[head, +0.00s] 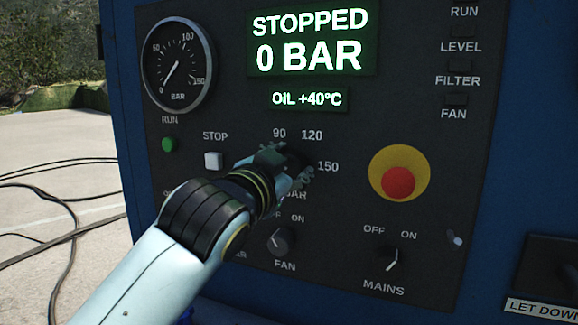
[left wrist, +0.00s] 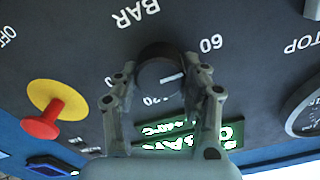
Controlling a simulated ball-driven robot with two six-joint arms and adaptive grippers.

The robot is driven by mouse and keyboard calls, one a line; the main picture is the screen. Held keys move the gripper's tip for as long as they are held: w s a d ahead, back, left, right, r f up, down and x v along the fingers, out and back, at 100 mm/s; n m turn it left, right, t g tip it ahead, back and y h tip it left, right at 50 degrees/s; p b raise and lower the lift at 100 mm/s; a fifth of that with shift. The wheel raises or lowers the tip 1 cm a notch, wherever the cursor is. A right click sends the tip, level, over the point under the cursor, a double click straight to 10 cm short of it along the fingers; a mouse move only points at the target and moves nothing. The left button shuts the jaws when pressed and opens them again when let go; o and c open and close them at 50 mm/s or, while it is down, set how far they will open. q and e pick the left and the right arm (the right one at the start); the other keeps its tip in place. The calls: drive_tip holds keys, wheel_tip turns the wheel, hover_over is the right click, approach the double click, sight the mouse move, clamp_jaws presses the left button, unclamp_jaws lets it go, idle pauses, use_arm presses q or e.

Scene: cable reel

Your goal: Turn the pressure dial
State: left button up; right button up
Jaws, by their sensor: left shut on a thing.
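The pressure dial (left wrist: 160,85) is a round black knob with a white pointer line on the dark panel, among the 60, 120 and BAR marks. In the left wrist view, which is upside down, the line points right, somewhat below the 60 mark. My left gripper (left wrist: 160,76) is shut on the dial, one finger on each side. In the head view, my left gripper (head: 280,163) covers most of the dial below the 90 and 120 marks. The right gripper is not in view.
The display (head: 312,42) reads STOPPED, 0 BAR. A round gauge (head: 178,64), green RUN button (head: 168,145) and white STOP button (head: 213,160) are left. A red emergency button (head: 398,181) is right. The FAN (head: 281,240) and MAINS (head: 391,260) switches are below. Cables (head: 70,232) lie left.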

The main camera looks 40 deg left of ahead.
use_arm(q)
drive_tip(key=shift+m+p, duration=0.8)
drive_tip(key=shift+p, duration=0.25)
drive_tip(key=m+p, duration=0.3)
drive_tip(key=shift+d+r+m+p, duration=0.1)
drive_tip(key=shift+m+p, duration=0.2)
drive_tip(key=m+p, duration=0.2)
drive_tip(key=m, duration=0.1)
drive_tip(key=shift+p, duration=0.3)
drive_tip(key=shift+f+m+p, duration=0.2)
drive_tip(key=shift+m+p, duration=0.25)
drive_tip(key=shift+m, duration=0.45)
drive_tip(key=shift+f+m+p, duration=0.15)
drive_tip(key=shift+m+p, duration=0.3)
drive_tip(key=shift+m, duration=0.45)
drive_tip(key=o, duration=1.2)
